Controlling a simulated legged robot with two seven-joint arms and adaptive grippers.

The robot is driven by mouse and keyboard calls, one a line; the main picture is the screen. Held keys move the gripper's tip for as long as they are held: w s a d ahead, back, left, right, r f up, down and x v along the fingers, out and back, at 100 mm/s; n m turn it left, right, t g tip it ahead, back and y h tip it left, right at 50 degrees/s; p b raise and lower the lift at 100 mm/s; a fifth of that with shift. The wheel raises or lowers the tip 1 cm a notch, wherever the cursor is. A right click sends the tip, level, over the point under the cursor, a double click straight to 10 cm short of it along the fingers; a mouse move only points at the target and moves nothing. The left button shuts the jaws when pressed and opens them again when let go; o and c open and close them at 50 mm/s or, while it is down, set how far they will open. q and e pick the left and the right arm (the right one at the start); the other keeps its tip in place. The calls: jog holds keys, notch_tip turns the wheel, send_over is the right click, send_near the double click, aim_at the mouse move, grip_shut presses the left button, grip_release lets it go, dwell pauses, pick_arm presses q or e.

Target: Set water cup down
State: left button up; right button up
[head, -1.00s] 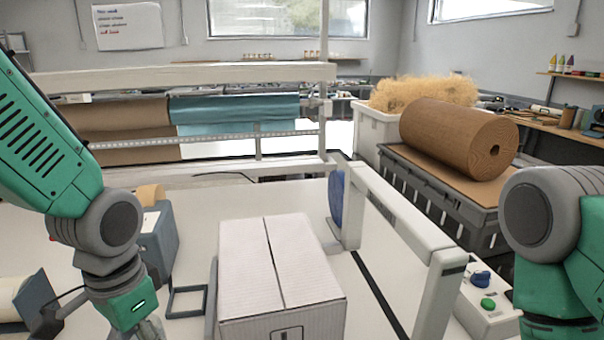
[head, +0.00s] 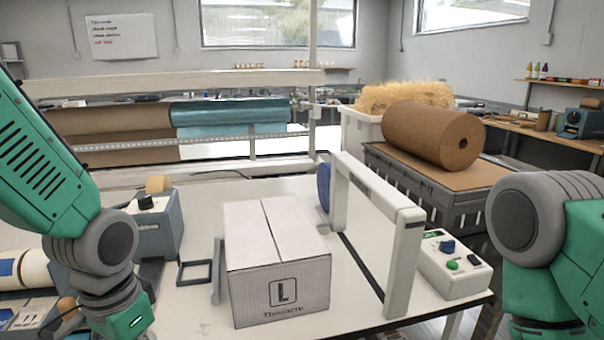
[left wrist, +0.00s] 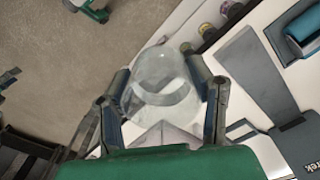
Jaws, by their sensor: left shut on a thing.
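A clear, see-through cup (left wrist: 160,68) sits between the fingers of my left gripper (left wrist: 157,80) in the left wrist view. The gripper is shut on it. Pale table surface and part of the grey floor show behind the cup; I cannot tell its height above the table. In the head view my left arm comes down at the left and the fingers and cup are below the picture edge. My right arm shows at the right edge of the head view, but its gripper is out of view.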

pick_arm(q)
notch_tip(320, 180, down, 17)
jog(key=n+b, duration=0.4)
jog(key=b, duration=0.4)
jog(key=shift+w+n, duration=0.2)
jog(key=shift+n, duration=0.1)
jog(key=shift+d, duration=0.15)
